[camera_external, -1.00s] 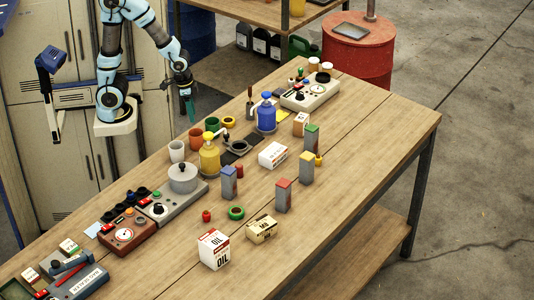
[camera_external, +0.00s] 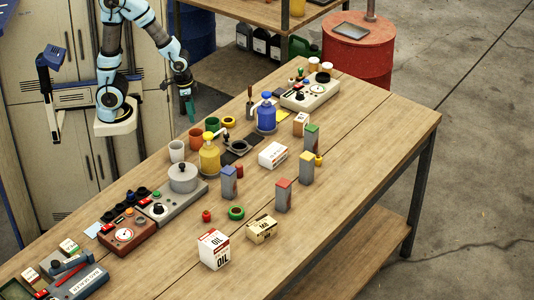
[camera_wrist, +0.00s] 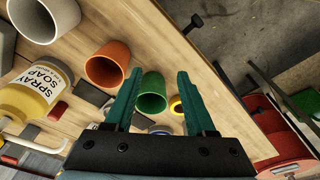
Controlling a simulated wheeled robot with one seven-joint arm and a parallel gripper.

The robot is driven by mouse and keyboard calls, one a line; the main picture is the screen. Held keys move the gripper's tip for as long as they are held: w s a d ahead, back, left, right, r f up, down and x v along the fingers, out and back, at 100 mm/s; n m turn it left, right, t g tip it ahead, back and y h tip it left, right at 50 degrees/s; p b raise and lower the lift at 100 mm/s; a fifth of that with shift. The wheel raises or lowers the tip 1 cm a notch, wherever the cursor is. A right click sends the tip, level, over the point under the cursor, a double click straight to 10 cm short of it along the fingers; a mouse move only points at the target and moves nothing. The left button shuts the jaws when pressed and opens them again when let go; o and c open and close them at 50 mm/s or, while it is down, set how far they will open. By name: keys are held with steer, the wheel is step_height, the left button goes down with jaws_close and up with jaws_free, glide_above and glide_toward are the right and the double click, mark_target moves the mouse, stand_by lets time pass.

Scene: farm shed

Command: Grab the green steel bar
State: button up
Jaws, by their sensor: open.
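A grey upright bar with a green top (camera_external: 311,137), which looks like the green steel bar, stands on the wooden table (camera_external: 375,125) right of the middle, behind a yellow-topped bar (camera_external: 306,168). A red-topped bar (camera_external: 283,195) and a blue-topped bar (camera_external: 229,183) stand nearer. My gripper (camera_external: 189,106) hangs at the table's far left edge, well apart from the green-topped bar. In the wrist view my gripper (camera_wrist: 154,74) is open and empty, with teal fingers. A green cup (camera_wrist: 152,92) shows beyond them. I cannot make out the green-topped bar in the wrist view.
A yellow spray bottle (camera_external: 209,155), a blue bottle (camera_external: 266,116) and several cups stand between my gripper and the bars. A white box (camera_external: 273,155) and a small carton (camera_external: 301,123) lie near the green-topped bar. The table's right side is clear.

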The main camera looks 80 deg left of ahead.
steer(key=o, duration=0.4)
